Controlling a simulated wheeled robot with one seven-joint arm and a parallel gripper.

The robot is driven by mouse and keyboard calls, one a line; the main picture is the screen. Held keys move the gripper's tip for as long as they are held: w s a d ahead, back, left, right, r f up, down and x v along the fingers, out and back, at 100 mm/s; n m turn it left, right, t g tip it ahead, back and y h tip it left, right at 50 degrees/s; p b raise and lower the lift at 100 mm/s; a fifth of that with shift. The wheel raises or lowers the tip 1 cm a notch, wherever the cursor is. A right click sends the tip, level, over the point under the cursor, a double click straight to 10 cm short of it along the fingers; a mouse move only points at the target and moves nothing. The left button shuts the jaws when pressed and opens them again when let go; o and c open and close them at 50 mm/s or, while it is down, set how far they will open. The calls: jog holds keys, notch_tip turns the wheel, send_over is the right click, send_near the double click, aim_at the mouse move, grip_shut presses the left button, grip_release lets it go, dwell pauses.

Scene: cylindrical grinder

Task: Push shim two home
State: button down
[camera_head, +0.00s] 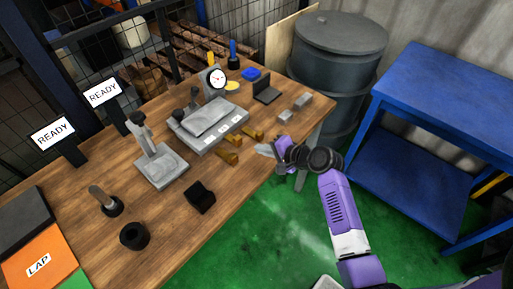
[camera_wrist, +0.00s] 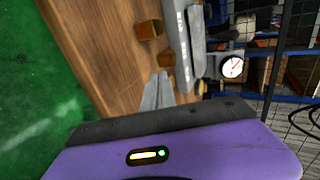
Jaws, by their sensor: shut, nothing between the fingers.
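A grey steel fixture (camera_head: 207,124) with small white labels on its front face stands on the wooden bench; its edge also shows in the wrist view (camera_wrist: 181,48). Several brass pieces, which look like the shims, sit along its front. One brass piece (camera_head: 228,156) stands out farther toward the bench's front edge than another (camera_head: 248,134). Two brass blocks show in the wrist view, one farther out (camera_wrist: 149,29) and one by the fixture (camera_wrist: 167,58). I cannot read which is shim two. My gripper (camera_head: 264,149) is shut and empty, right of the brass pieces; its fingertips (camera_wrist: 158,90) appear apart from them.
A dial gauge (camera_head: 217,78) stands behind the fixture. Grey blocks (camera_head: 293,109) and a dark open box (camera_head: 267,91) lie to its right. A stand (camera_head: 160,160) and a black block (camera_head: 201,196) are to the left. A blue table (camera_head: 440,85) and drum (camera_head: 338,70) stand right.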

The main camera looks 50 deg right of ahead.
jog(key=v, duration=0.5)
jog(key=shift+s+r, duration=0.1)
jog(key=shift+s, duration=0.1)
jog(key=shift+s+r, duration=0.1)
jog(key=shift+d, duration=0.15)
jog(key=s+d+r+n+t+h, duration=0.1)
jog(key=s+d+r+n+h, duration=0.25)
jog(key=r+h, duration=0.2)
jog(key=s+a+r+n+t+y, duration=0.1)
jog(key=s+a+r+n+y, duration=0.1)
jog(key=s+a+n, duration=0.5)
jog(key=s+a+r+n+y, duration=0.3)
jog(key=s+a+n, duration=0.4)
jog(key=s+a, duration=1)
jog(key=shift+a+r+t+b, duration=0.3)
jog(key=shift+a+r+t, duration=0.1)
jog(key=shift+a+r, duration=0.55)
